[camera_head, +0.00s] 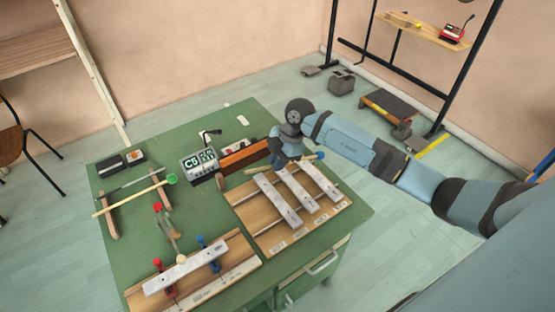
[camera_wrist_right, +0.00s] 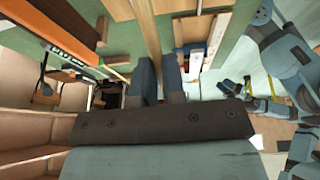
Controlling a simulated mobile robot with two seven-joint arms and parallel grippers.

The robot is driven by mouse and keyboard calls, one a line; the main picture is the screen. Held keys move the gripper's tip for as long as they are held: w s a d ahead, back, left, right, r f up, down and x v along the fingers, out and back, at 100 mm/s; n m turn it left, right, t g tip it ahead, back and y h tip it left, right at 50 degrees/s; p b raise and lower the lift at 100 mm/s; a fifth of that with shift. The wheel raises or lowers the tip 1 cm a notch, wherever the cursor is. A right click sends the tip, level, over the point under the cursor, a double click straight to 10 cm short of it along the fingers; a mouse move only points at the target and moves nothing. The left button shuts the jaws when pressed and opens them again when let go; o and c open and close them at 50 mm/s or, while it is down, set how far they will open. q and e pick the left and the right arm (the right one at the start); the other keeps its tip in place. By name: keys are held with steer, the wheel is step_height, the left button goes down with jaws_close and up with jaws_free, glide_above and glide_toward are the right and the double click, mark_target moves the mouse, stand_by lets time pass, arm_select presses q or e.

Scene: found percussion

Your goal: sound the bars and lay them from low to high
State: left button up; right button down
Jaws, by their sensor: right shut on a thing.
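My right gripper (camera_head: 288,158) is over the far edge of the wooden rack (camera_head: 262,238). It is shut on a thin wooden mallet stick, which passes between its fingers in the right wrist view (camera_wrist_right: 152,35). A blue mallet head (camera_head: 320,155) shows just right of the gripper. Three silver bars lie side by side on the rack: left (camera_head: 278,200), middle (camera_head: 297,190), right (camera_head: 320,182). Another silver bar (camera_head: 205,257) lies across the board (camera_head: 215,285) at front left, among red and blue supports. A pale ball (camera_head: 181,259) shows at this bar. My left gripper is not seen.
A display (camera_head: 200,163) reading C5 stands at the back of the green table (camera_head: 150,243). A green-headed mallet (camera_head: 172,179) rests on wooden holders at left. An orange-brown block (camera_head: 243,158) is beside my right gripper. Small dark boxes sit at back left.

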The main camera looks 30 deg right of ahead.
arm_select(q)
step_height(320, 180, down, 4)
steer(key=b, duration=0.4)
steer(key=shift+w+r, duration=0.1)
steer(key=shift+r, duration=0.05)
arm_select(e)
step_height(320, 180, down, 6)
steer(key=d+y, duration=0.2)
arm_select(q)
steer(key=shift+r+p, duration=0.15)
steer(key=shift+p, duration=0.15)
arm_select(e)
step_height(320, 180, up, 7)
steer(key=p, duration=0.6)
steer(key=shift+w+a, duration=0.1)
steer(key=shift+r+p, duration=0.1)
steer(key=shift+p, duration=0.25)
steer(key=shift+f, duration=0.2)
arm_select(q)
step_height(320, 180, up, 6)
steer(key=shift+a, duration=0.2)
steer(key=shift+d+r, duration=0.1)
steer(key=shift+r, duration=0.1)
